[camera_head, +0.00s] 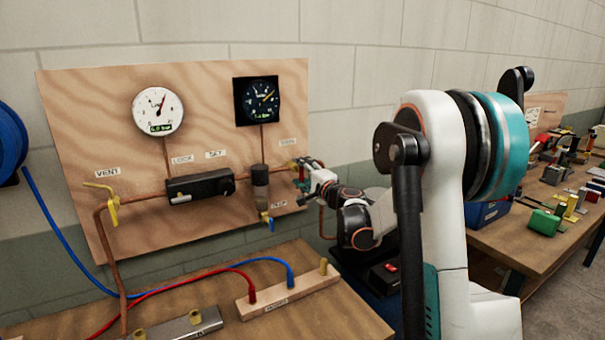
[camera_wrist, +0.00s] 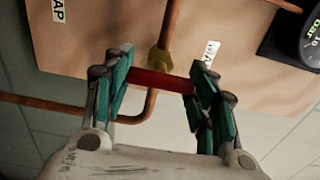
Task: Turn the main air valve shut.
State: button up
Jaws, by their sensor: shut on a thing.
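The main air valve is a brass body (camera_wrist: 160,60) on a copper pipe, with a red handle (camera_wrist: 160,81) across it, in the wrist view. My gripper (camera_wrist: 163,88) is shut on the red handle, with a teal finger at each end of it. In the wrist view the handle lies across the pipe, slightly tilted. In the head view my gripper (camera_head: 303,170) is at the right edge of the wooden panel (camera_head: 215,85), by the MAIN label (camera_head: 287,141), and mostly hides the valve.
The panel also bears a white gauge (camera_head: 158,111), a black gauge (camera_head: 257,100), a black regulator (camera_head: 200,187) and a yellow vent handle (camera_head: 101,188). A blue-handled drain valve (camera_head: 267,219) hangs close below left of my gripper. Red and blue hoses cross the bench (camera_head: 340,310).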

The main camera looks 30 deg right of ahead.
dwell(0.4)
jog(key=o, duration=1.1)
jog(key=s, duration=1.2)
jog(key=shift+d, duration=0.25)
jog(key=shift+a, duration=0.15)
